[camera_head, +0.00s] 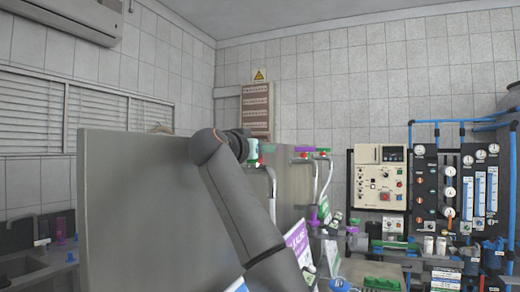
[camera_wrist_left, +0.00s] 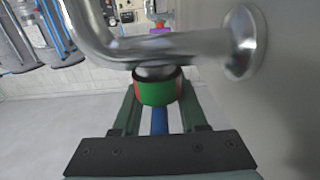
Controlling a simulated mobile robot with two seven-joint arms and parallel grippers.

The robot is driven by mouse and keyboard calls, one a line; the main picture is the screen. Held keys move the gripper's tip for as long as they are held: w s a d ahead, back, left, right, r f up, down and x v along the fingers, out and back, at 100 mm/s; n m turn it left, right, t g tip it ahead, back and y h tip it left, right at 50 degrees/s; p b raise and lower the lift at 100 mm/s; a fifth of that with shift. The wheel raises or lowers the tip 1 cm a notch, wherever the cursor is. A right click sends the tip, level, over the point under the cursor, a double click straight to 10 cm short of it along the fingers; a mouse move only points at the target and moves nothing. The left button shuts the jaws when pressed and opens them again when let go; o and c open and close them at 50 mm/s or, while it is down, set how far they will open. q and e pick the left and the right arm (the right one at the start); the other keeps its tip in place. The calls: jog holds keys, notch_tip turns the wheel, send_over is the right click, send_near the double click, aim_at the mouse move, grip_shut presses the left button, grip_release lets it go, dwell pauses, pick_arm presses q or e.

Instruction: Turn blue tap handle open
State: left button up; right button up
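The nearer chrome tap stands at the edge of the grey panel in the head view, with a curved pipe (camera_head: 272,185) and small green and red parts at its top. In the left wrist view its pipe (camera_wrist_left: 150,48) crosses close to the camera. Below the pipe is a green cap (camera_wrist_left: 157,92) with red at its sides. The blue handle (camera_wrist_left: 160,121) points from it toward my palm. My left gripper (camera_wrist_left: 158,98) is open, one finger on each side of the green cap and blue handle. Contact cannot be told. In the head view the gripper (camera_head: 252,150) is partly hidden by my wrist.
A grey panel (camera_head: 135,215) stands close on the left of the arm. A second tap (camera_head: 317,165) with purple, red and green parts is just behind. Farther right are a beige control box (camera_head: 380,180) and a dark gauge panel (camera_head: 458,190) with blue pipes.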

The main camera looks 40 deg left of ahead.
pick_arm(q)
grip_shut()
jog(key=shift+m+h+b, duration=0.35)
jog(key=shift+m+h, duration=0.15)
jog(key=shift+h, duration=0.3)
jog(key=shift+d+m+t+h, duration=0.2)
jog(key=shift+m+t+h, duration=0.1)
jog(key=shift+h, duration=0.1)
jog(key=shift+r, duration=0.1)
jog(key=shift+o, duration=0.7)
grip_release()
